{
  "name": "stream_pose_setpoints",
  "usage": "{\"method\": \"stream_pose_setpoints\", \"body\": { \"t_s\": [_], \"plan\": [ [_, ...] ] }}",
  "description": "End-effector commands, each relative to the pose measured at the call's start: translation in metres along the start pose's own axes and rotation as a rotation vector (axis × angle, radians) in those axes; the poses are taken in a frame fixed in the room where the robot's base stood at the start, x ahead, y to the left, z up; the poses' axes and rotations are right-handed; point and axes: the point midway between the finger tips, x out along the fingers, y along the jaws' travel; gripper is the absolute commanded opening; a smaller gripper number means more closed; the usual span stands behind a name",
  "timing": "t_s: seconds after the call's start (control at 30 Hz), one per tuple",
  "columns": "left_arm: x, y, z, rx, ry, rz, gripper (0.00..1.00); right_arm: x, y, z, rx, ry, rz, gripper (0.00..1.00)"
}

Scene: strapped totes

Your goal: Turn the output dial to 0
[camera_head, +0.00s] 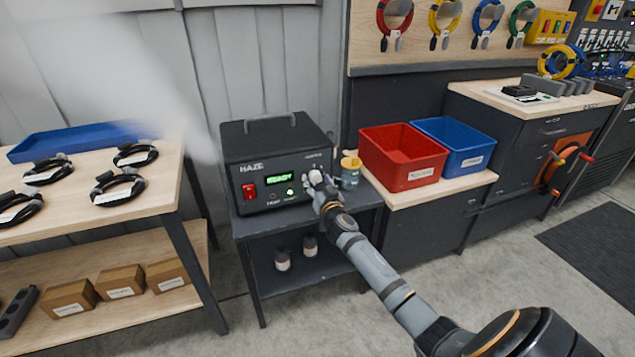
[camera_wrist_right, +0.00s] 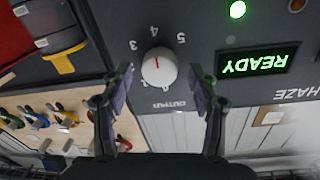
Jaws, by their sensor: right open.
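The output dial (camera_wrist_right: 159,67) is a round white knob with a red pointer line on the dark panel of the HAZE machine (camera_head: 262,155). In the right wrist view, which shows the panel upside down, the pointer aims up, close to the 4. The numeral near the OUTPUT label is partly hidden by the knob. My left gripper is not in view.
The green display (camera_wrist_right: 253,64) reads READY, and a red switch (camera_head: 249,191) is at the panel's left. A yellow-topped can (camera_head: 350,172) stands close beside the gripper. Red (camera_head: 400,157) and blue (camera_head: 456,143) bins are to the right. A pale blur covers the upper left.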

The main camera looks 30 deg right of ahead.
Motion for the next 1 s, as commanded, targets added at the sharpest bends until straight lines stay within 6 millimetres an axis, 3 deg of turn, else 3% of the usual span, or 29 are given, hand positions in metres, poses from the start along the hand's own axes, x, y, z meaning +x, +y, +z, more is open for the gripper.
{"method": "stream_pose_setpoints", "body": {
  "t_s": [0.07,0.43,0.77,1.0],
  "plan": [
    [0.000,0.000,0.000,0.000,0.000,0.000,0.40,0.000,0.000,0.000,0.000,0.000,0.000,0.58],
    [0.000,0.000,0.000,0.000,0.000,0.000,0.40,0.000,0.000,0.000,0.000,0.000,0.000,0.07],
    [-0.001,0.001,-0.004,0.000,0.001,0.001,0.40,0.000,0.000,0.001,-0.046,0.003,0.000,0.06],
    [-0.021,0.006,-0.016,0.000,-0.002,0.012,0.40,-0.001,0.000,0.003,-0.197,0.012,-0.002,0.06]
  ]
}}
